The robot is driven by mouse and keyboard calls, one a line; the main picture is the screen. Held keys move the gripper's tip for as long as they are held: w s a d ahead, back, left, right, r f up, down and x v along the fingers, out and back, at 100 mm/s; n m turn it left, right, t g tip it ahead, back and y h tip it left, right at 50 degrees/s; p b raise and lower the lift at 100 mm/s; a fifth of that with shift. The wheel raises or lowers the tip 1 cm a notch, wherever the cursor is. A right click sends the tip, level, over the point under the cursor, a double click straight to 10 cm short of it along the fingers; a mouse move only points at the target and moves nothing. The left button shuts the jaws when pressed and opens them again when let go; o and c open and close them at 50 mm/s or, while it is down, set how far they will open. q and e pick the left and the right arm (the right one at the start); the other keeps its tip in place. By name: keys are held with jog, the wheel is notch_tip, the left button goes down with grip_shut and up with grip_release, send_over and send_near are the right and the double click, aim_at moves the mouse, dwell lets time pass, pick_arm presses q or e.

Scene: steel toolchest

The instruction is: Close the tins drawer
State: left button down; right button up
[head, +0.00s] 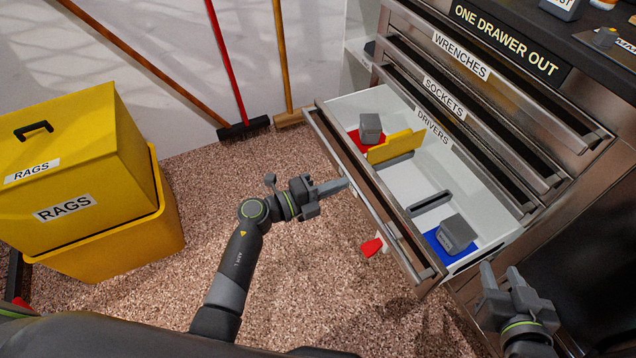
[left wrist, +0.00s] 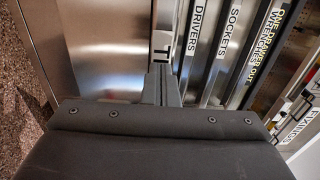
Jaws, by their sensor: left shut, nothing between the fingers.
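The tins drawer (head: 408,172) stands pulled out below the drawer labelled DRIVERS. Inside it are a grey block (head: 370,128) on a red patch, a yellow divider (head: 392,148) and another grey block (head: 457,235) on a blue patch. My left gripper (head: 345,185) is shut and empty, its tips at the outer side of the drawer front (head: 335,140); I cannot tell whether they touch. In the left wrist view, the shut fingers (left wrist: 161,85) partly hide a label starting "TI" (left wrist: 163,45). My right gripper (head: 502,272) is open and empty near the drawer's right end.
The WRENCHES (head: 465,55), SOCKETS (head: 445,97) and DRIVERS (head: 434,127) fronts sit above, staggered. A yellow RAGS bin (head: 90,180) stands at left. Brooms (head: 245,128) lean on the wall. A small red object (head: 372,247) shows beside the drawer front.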

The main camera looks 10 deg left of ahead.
aim_at(359, 177)
pick_arm(q)
jog(key=shift+x, duration=3)
jog(key=shift+b+x, duration=0.6)
jog(key=shift+x, duration=2.4)
jog(key=shift+d, duration=0.1)
jog(key=shift+b+x, duration=1.25)
jog(key=shift+x, duration=1.7)
jog(key=shift+w, duration=0.1)
